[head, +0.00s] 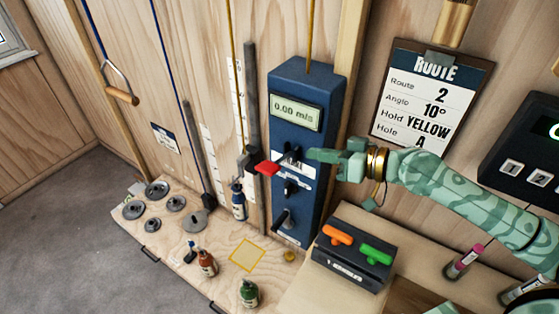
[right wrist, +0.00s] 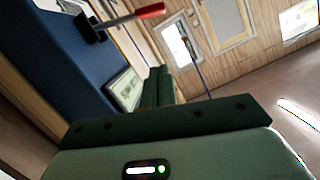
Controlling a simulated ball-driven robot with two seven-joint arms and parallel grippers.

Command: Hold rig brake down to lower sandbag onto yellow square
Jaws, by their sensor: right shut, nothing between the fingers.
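The blue rig box (head: 285,88) stands against the wooden wall, its display reading 0.00 m/s. A lever with a red handle (head: 267,168) sticks out from its front to the left; the lever also shows in the right wrist view (right wrist: 150,11). My right gripper (head: 312,155) is shut and empty, in front of the box and right of the red handle. In the right wrist view its fingers (right wrist: 158,88) are together, apart from the lever. The yellow square (head: 247,255) is outlined on the wooden shelf. A dark blue bag-like or bottle-like thing (head: 238,203) is above and left of it; I cannot tell if it is the sandbag.
A dark box with orange and green handles (head: 350,258) stands right of the square. A brown bottle (head: 207,263) and a green bottle (head: 249,293) are near the shelf's front. Several grey weight discs (head: 157,190) lie left. A route board (head: 428,100) hangs behind my right arm.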

